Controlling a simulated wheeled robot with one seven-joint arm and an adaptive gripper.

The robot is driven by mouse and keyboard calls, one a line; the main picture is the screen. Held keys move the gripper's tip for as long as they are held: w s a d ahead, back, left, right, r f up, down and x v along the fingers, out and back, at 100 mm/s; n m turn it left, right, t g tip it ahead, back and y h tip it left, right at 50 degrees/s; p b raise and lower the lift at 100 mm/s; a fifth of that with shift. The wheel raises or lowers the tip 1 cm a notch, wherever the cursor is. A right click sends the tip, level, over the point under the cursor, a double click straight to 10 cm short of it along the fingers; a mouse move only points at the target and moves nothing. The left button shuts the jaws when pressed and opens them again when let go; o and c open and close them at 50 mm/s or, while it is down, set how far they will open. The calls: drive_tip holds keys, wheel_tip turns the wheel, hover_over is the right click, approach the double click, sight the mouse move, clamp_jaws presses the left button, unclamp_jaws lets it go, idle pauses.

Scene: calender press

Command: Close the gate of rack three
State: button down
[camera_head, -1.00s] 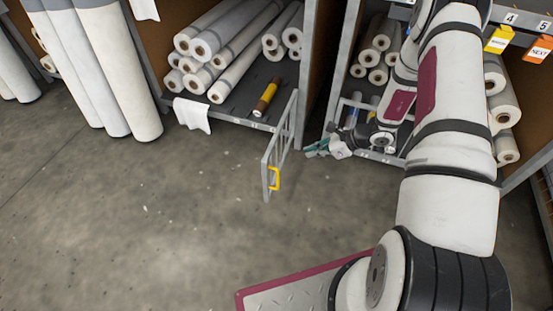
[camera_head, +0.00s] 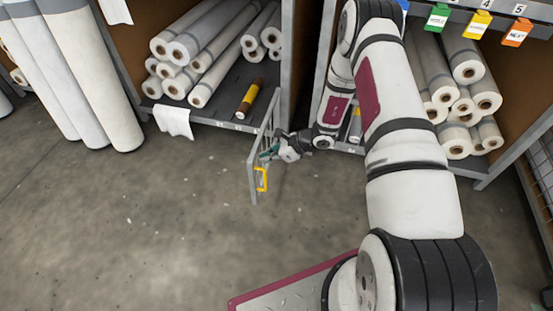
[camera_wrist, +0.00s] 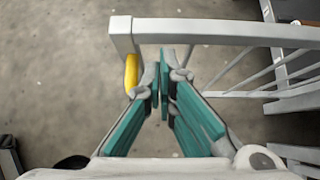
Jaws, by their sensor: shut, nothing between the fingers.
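A grey barred gate (camera_head: 264,145) stands swung out from the front of the left rack, with a yellow handle (camera_head: 261,180) near its outer end. My gripper (camera_head: 268,153) is on the gate's right side, close to its bars. In the wrist view the gate's top rail (camera_wrist: 220,32) runs across just ahead of my shut teal-padded fingers (camera_wrist: 163,78), and the yellow handle (camera_wrist: 131,72) shows left of the tips. Nothing is between the fingers. I cannot tell whether they touch the gate. Which rack is number three is not readable.
The left rack holds several pale rolls (camera_head: 200,50) and a brown-and-yellow roll (camera_head: 249,98). A white sheet (camera_head: 174,120) hangs over its front edge. Another rack with rolls (camera_head: 465,95) stands at right, below green, yellow and orange tags (camera_head: 477,24). The concrete floor (camera_head: 150,230) in front is clear.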

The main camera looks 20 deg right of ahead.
drive_tip(key=shift+w+a, duration=0.15)
drive_tip(key=shift+a, duration=0.05)
drive_tip(key=shift+a, duration=0.1)
